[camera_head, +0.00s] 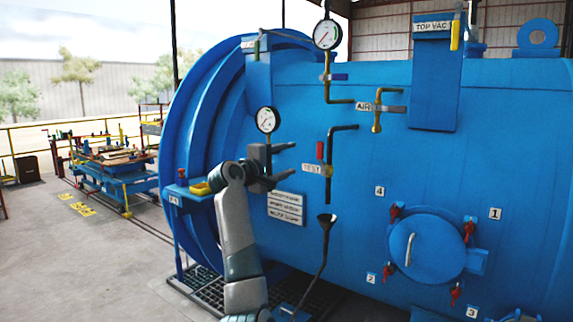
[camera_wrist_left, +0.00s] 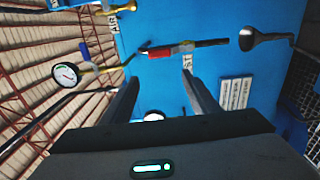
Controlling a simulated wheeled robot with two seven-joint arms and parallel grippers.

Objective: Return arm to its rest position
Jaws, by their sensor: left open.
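My left arm (camera_head: 237,235) rises from the bottom of the head view, in front of the blue autoclave (camera_head: 340,105). My left gripper (camera_head: 290,160) is open and empty, with its two fingers pointing right towards the TEST valve, which has a red handle (camera_head: 320,151). In the left wrist view the gripper (camera_wrist_left: 160,82) has its fingers spread with nothing between them. The red handle (camera_wrist_left: 160,52) shows beyond the fingers there, apart from them. My right gripper cannot be made out.
A pressure gauge (camera_head: 267,120) is just above the left gripper. A dark funnel (camera_head: 327,220) on a bent pipe stands below and right of it. A round hatch (camera_head: 427,247) with red clamps is at the lower right. Open floor (camera_head: 60,255) lies left.

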